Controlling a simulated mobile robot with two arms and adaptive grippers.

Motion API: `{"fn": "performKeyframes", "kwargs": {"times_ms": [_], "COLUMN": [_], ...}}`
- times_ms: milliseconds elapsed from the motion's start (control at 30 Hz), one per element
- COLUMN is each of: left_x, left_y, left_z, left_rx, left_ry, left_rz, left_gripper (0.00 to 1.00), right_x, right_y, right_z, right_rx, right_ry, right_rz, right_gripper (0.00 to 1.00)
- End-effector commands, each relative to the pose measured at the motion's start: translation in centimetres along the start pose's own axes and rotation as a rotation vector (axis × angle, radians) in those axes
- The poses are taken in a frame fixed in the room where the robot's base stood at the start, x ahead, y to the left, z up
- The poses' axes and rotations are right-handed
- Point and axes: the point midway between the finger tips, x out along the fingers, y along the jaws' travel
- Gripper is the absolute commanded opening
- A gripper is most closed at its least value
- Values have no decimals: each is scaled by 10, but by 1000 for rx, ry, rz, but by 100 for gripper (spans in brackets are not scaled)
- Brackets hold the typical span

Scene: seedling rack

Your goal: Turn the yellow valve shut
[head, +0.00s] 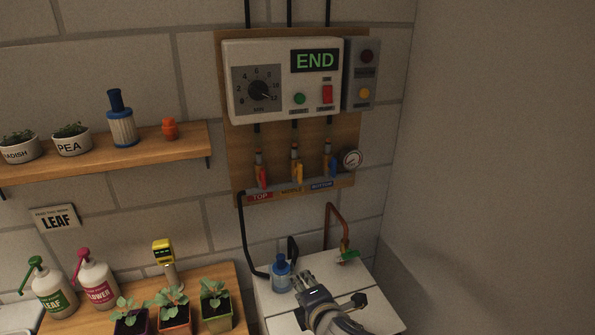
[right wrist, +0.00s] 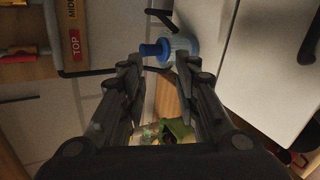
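The yellow valve (head: 297,171) is the middle one of three small valves in a row low on the wooden panel, above the yellow "MIDDLE" label (head: 291,190). Its handle appears to hang downward. The red valve (head: 262,175) is to its left and the blue valve (head: 332,166) to its right. My right gripper (head: 303,281) is below the panel, over the white cabinet top, apart from the valve. In the right wrist view its fingers (right wrist: 160,88) are spread with nothing between them. The valve handle does not show in that view. My left gripper is not in view.
A blue-capped bottle (head: 281,273) stands on the white cabinet (head: 362,301) just left of my right gripper. A copper pipe with a green tap (head: 348,256) is to its right. A pressure gauge (head: 352,159) sits beside the blue valve. A control box (head: 280,80) reading "END" hangs above.

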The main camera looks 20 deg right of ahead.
Motion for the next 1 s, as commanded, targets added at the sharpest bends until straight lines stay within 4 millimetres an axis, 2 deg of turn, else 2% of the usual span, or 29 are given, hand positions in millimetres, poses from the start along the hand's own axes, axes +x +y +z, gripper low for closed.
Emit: {"fn": "performKeyframes", "kwargs": {"times_ms": [33, 100, 300, 400, 500, 633, 833, 1000], "left_x": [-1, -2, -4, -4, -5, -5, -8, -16], "left_y": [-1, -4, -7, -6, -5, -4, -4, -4], "left_z": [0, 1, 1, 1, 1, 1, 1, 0], "left_rx": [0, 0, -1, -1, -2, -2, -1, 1], "left_ry": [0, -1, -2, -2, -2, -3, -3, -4], "left_rz": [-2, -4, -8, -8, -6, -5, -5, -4], "left_gripper": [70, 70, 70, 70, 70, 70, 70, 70], "right_x": [5, 9, 13, 12, 10, 8, 14, 31], "right_y": [25, 55, 132, 161, 181, 194, 202, 213], "right_z": [9, 18, 52, 71, 87, 99, 102, 103], "right_rx": [-133, -319, -837, -1053, -1213, -1330, -1361, -1359], "right_ry": [-17, -44, -179, -260, -326, -376, -392, -391], "right_rz": [61, 135, 302, 349, 372, 382, 383, 383], "right_gripper": [29, 29, 29, 29, 29, 29, 29, 29]}}
